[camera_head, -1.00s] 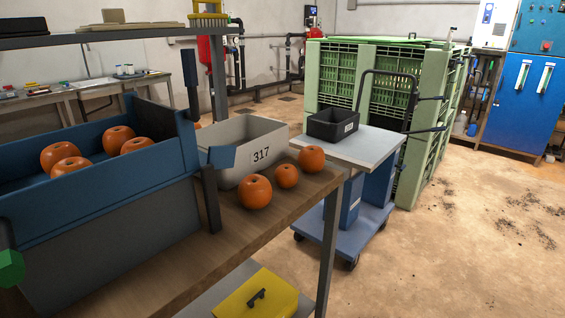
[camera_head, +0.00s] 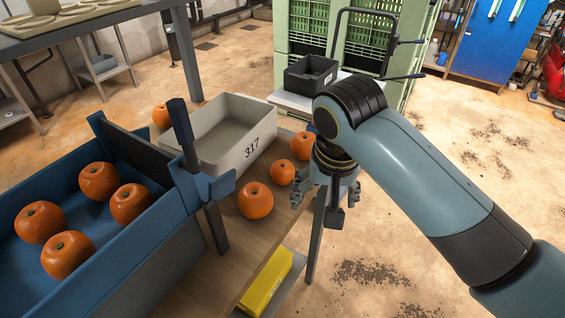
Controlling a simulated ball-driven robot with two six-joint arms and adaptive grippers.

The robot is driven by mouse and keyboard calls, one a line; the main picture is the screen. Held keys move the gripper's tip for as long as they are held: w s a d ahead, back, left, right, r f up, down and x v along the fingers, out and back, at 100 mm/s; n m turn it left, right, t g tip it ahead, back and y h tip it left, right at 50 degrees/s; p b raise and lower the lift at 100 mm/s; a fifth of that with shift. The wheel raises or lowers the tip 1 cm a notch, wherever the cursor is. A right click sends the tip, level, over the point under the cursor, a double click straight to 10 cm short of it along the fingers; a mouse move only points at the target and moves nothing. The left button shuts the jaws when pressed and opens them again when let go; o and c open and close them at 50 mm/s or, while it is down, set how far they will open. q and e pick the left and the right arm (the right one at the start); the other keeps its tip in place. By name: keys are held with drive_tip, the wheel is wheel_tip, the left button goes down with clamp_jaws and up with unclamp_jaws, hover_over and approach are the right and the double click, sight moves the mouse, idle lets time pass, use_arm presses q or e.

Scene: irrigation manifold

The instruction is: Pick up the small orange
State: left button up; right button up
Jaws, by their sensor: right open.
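The small orange (camera_head: 282,172) sits on the wooden bench top, the smallest of three oranges in front of the grey bin. A larger orange (camera_head: 255,200) is to its left and nearer. Another orange (camera_head: 303,146) is behind it to the right, its right edge covered by my arm. My right gripper (camera_head: 318,207) hangs down just right of the small orange, near the bench's right edge. It is open and empty, apart from the orange in the picture. My left gripper is not in view.
Another orange (camera_head: 161,116) shows behind the bin. A black box (camera_head: 310,75) sits on the cart beyond.

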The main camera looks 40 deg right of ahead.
drive_tip(key=w+r+m+g, duration=0.1)
drive_tip(key=w+m, duration=0.5)
drive_tip(key=w, duration=0.2)
wheel_tip(320, 180, up, 3)
drive_tip(key=m+g, duration=0.1)
drive_tip(key=m, duration=0.5)
hover_over(282, 165)
drive_tip(key=shift+s+a+f, duration=0.1)
drive_tip(key=shift+s+a, duration=0.15)
drive_tip(key=shift+a, duration=0.15)
drive_tip(key=shift+w+f, duration=0.25)
drive_tip(key=f, duration=0.4)
drive_tip(key=shift+s+d, duration=0.1)
drive_tip(key=shift+d, duration=0.15)
drive_tip(key=f, duration=0.6)
drive_tip(key=shift+d, duration=0.25)
drive_tip(key=c, duration=1.3)
drive_tip(key=shift+o, duration=0.2)
drive_tip(key=shift+r, duration=0.1)
